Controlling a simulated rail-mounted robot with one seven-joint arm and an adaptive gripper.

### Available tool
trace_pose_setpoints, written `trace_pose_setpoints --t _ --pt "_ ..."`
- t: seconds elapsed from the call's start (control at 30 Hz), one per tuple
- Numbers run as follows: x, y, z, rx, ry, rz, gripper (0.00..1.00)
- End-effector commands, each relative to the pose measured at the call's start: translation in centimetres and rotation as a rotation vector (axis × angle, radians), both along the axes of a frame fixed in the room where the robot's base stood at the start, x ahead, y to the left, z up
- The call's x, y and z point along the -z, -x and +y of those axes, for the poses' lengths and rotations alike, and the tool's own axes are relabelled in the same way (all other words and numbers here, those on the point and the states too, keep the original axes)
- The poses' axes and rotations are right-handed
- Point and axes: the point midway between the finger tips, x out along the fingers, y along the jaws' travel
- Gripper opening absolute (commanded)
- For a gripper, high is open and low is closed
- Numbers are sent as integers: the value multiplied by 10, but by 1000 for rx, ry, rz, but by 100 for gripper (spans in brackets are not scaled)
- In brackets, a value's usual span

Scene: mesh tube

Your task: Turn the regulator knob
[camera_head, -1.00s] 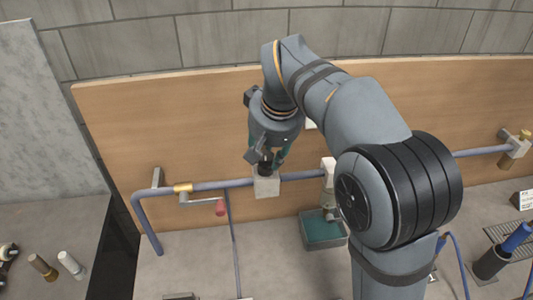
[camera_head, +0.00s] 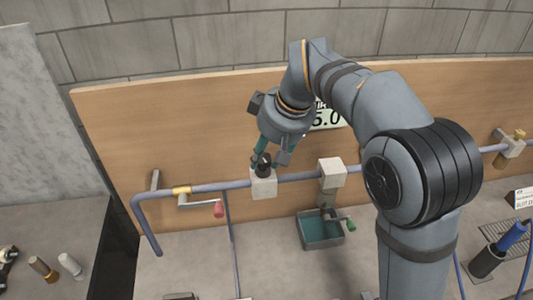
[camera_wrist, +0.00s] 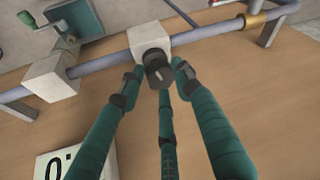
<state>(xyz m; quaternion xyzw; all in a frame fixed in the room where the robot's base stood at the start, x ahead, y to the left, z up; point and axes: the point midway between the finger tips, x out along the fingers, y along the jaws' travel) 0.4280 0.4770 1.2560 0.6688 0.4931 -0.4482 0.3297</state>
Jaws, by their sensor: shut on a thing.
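The regulator knob (camera_head: 263,168) is black and sits on top of a pale square block (camera_head: 264,188) on the blue-grey pipe. My gripper (camera_head: 271,159) comes down on it from above and the right, tilted. In the wrist view the teal fingers of my gripper (camera_wrist: 158,80) are around the dark knob (camera_wrist: 158,73), with a light mark on its face. The fingers are shut on the knob. The block also shows in the wrist view (camera_wrist: 149,34).
A red-handled lever (camera_head: 218,209) is to the left. A second pale block (camera_head: 332,173) and a teal bin (camera_head: 320,232) are to the right.

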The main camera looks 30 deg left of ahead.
Motion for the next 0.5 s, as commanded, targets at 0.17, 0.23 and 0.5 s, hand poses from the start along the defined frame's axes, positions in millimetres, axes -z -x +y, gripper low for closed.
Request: trace_pose_setpoints --t 0.17,0.23,0.5 --pt "-5 0 4 -4 -15 -10 7" --pt "-5 0 4 -3 -14 -9 35" --pt "-3 0 3 -1 -8 -4 50"
